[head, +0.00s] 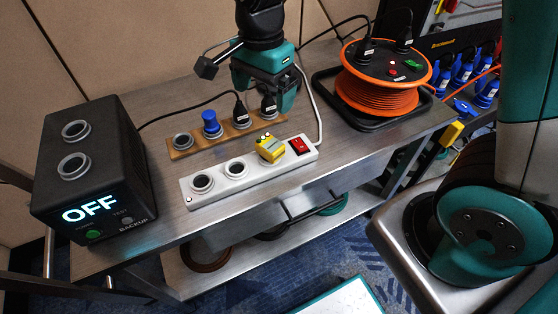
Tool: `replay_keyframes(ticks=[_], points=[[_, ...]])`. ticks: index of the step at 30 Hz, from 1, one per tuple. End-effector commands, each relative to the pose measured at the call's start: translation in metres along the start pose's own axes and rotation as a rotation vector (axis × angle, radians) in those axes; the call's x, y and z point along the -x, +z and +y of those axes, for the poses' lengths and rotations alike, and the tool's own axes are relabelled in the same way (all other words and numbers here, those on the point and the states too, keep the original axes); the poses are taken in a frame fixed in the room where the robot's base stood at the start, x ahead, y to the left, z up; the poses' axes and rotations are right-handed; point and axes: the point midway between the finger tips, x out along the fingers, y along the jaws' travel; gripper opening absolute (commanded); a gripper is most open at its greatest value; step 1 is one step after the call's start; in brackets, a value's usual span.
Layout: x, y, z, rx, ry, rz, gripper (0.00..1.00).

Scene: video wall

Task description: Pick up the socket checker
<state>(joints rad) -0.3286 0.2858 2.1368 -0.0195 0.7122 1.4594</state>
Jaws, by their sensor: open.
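The socket checker appears to be the small yellow device (270,148) with a grey face and small lights on top. It sits on the white power strip (219,187), between the strip's bare sockets and its red switch (299,145). Whether it is plugged into a socket there cannot be seen. My gripper (264,92) is teal and black, with its jaws apart. It is above and behind the checker in the picture, over the wooden socket board, and apart from the checker. Nothing shows held between the jaws.
The wooden board (182,153) behind the strip holds a blue plug (211,124) and black plugs (241,114). A black backup box (95,170) reading OFF stands left. An orange cable reel (383,88) sits in a black tray at right. Bare bench (345,150) lies right of the strip.

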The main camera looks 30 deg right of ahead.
Motion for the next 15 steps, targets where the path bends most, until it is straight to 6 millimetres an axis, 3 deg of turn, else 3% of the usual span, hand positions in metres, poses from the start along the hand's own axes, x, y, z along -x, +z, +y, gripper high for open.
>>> replay_keyframes(ticks=[5, 15], points=[[-0.019, -0.013, -0.001, -0.101, 0.012, 0.016, 0.96], [-0.094, -0.021, 0.004, -0.111, 0.014, 0.014, 0.96]])
